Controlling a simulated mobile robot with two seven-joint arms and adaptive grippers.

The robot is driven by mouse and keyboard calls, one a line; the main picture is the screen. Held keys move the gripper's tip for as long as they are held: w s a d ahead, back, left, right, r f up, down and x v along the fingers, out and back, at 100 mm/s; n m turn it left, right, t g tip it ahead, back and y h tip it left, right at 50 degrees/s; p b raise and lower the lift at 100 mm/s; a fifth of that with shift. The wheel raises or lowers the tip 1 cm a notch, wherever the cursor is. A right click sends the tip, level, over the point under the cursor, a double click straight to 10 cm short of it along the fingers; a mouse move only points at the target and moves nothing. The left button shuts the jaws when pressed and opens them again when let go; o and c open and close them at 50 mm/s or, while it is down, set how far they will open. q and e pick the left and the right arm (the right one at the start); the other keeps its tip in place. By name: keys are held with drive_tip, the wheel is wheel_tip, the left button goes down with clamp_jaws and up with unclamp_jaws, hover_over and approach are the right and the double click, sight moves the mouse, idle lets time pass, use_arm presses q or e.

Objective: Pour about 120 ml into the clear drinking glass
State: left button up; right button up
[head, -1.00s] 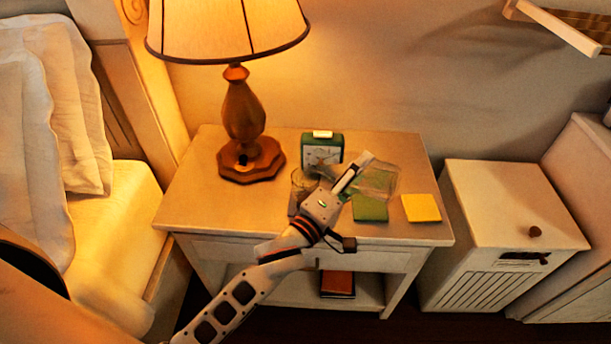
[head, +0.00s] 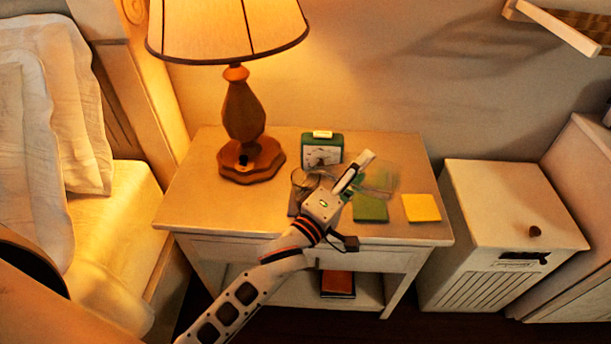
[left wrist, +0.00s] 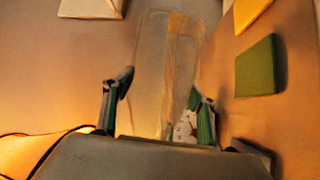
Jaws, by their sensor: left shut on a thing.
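My left gripper (head: 358,172) is shut on a clear see-through vessel (head: 381,180), which reaches out to the right over the nightstand and looks tilted. In the left wrist view the clear vessel (left wrist: 165,65) lies between the two fingers (left wrist: 160,98). Its liquid level cannot be made out. The clear drinking glass (head: 303,180) stands just left of the gripper, partly hidden by it, with the edge of a dark coaster (head: 292,208) showing below. My right gripper is not in view.
On the nightstand (head: 195,205) are a lamp (head: 243,115), a green clock (head: 322,149), a green square (head: 370,209) and a yellow square (head: 421,208). The nightstand's left front is clear. A white hamper (head: 510,205) stands to the right.

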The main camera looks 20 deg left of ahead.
use_arm(q)
drive_tip(key=shift+r+n, duration=0.4)
drive_tip(key=shift+r, duration=0.1)
idle(1.1)
drive_tip(key=f+m, duration=0.2)
drive_tip(key=shift+d+f+m+g, duration=0.2)
drive_tip(key=shift+d+m+g, duration=0.1)
drive_tip(key=shift+d, duration=0.1)
drive_tip(key=shift+d+f+m, duration=0.25)
drive_tip(key=shift+m, duration=0.05)
drive_tip(key=shift+w+f+m+g+p, duration=0.1)
drive_tip(key=shift+f+m+g+p, duration=0.2)
drive_tip(key=shift+m+p, duration=0.1)
drive_tip(key=shift+a, duration=0.1)
drive_tip(key=shift+f, duration=0.25)
idle(0.8)
